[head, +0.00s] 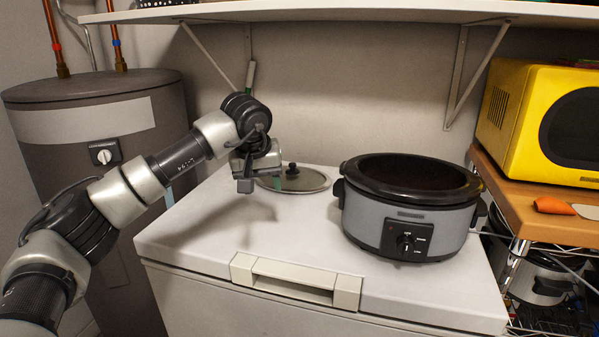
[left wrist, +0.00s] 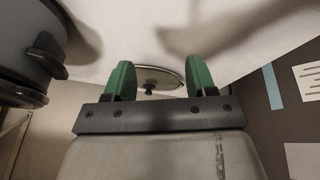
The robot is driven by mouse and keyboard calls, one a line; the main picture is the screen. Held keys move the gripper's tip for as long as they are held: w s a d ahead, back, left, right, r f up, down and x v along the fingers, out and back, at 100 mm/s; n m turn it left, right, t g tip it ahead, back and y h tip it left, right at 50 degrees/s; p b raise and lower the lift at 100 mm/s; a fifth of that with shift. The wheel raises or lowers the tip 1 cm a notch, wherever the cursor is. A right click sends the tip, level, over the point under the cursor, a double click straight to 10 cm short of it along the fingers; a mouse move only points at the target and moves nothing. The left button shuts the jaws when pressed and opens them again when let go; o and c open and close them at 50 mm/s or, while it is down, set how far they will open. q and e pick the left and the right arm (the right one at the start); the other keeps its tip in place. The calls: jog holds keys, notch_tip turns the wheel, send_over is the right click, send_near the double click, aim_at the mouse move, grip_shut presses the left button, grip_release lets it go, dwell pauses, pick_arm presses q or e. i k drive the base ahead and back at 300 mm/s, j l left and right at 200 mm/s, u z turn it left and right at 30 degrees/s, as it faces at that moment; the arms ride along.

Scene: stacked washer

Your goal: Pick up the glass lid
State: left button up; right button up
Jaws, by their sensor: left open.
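The glass lid (head: 304,181) lies on the white freezer top at the back, left of the slow cooker. It has a metal rim and a black knob (head: 292,169) facing up. My left gripper (head: 261,181) is in front of the lid's left part and hides some of it. In the left wrist view the lid (left wrist: 165,78) shows beyond and between the two green fingers of my left gripper (left wrist: 160,80). The fingers are apart with nothing between them. The knob (left wrist: 149,90) is near the middle of the gap. My right gripper does not show.
The grey slow cooker (head: 405,210) stands open on the white freezer (head: 210,240), right of the lid. A shelf (head: 350,12) with brackets hangs above. A water heater (head: 90,150) is at left, a yellow microwave (head: 525,115) at right. The freezer's front left is clear.

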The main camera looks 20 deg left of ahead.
aim_at(295, 178)
jog(key=i+j, duration=0.1)
jog(key=i, duration=0.8)
